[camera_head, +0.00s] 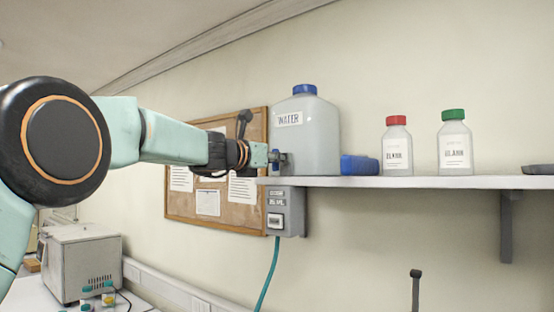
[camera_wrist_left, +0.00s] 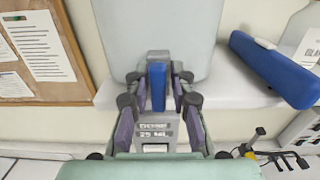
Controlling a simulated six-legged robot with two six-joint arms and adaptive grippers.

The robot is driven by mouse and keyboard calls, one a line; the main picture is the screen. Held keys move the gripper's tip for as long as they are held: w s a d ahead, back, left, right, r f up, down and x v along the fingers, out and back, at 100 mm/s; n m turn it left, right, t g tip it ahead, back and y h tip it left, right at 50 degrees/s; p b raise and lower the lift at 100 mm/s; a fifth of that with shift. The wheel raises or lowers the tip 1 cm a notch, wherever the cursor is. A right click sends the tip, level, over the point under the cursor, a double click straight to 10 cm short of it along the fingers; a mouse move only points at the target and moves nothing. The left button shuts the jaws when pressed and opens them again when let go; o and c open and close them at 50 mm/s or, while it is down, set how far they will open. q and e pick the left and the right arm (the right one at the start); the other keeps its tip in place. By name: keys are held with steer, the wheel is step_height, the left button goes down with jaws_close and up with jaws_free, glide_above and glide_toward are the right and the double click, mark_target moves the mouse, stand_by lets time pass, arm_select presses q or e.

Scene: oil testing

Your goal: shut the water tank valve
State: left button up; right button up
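The white water tank (camera_head: 312,140), labelled WATER with a blue cap, stands on the shelf; its pale wall shows in the left wrist view (camera_wrist_left: 155,30). Its valve has a blue handle (camera_wrist_left: 157,85), upright in the wrist view, at the tank's lower front. My left gripper (camera_head: 274,157) reaches in from the left at the valve. In the wrist view its two fingers (camera_wrist_left: 159,92) stand on either side of the handle, seemingly with a slim gap on each side. Their contact with the handle is hard to judge. My right gripper is not in view.
A grey dosing box (camera_head: 286,211) with a green hose hangs below the shelf edge (camera_head: 430,182). A blue case (camera_head: 360,165) and two bottles, red-capped (camera_head: 397,148) and green-capped (camera_head: 455,145), stand right of the tank. A corkboard (camera_head: 212,200) is behind my arm.

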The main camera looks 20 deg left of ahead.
arm_select(q)
steer(key=shift+a, duration=0.2)
jaws_close()
steer(key=shift+m, duration=0.3)
steer(key=m+b, duration=0.2)
steer(key=shift+s+d+m, duration=0.1)
steer(key=shift+m, duration=0.3)
steer(key=m+b, duration=0.2)
steer(key=m, duration=0.2)
steer(key=shift+d+m, duration=0.1)
steer(key=shift+m, duration=0.2)
steer(key=m+b, duration=0.1)
steer(key=m, duration=0.2)
steer(key=m+b, duration=0.1)
steer(key=m, duration=0.2)
steer(key=shift+d+f+b, duration=0.1)
steer(key=shift+f+b, duration=0.1)
steer(key=shift+b, duration=0.1)
steer(key=shift+f+m+b, duration=0.15)
steer(key=shift+m+b, duration=0.45)
steer(key=shift+m, duration=1.3)
steer(key=shift+f, duration=0.1)
